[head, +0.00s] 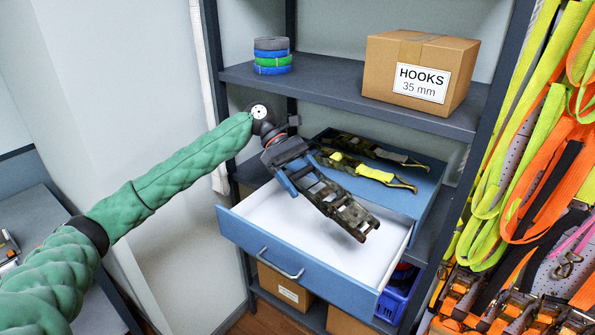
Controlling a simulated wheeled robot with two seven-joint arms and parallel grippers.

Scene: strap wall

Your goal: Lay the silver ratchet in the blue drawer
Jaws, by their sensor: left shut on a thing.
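My left gripper (290,178) is shut on a dark, worn-looking ratchet (343,211) and holds it by its upper left end. The ratchet looks brown and grey rather than bright silver. It slants down to the right over the blue drawer (262,248). The drawer is pulled out, and its white floor looks bare. I cannot tell whether the ratchet's lower end touches the drawer floor. The gripper and ratchet hide part of the drawer's inside. My right gripper is not in view.
Two dark ratchets, one with a yellow handle (375,174), lie on the blue cabinet top (408,198). Above, a shelf holds a HOOKS box (420,73) and stacked strap rolls (272,56). Bright straps (540,150) hang at the right. A blue crate (398,293) stands below.

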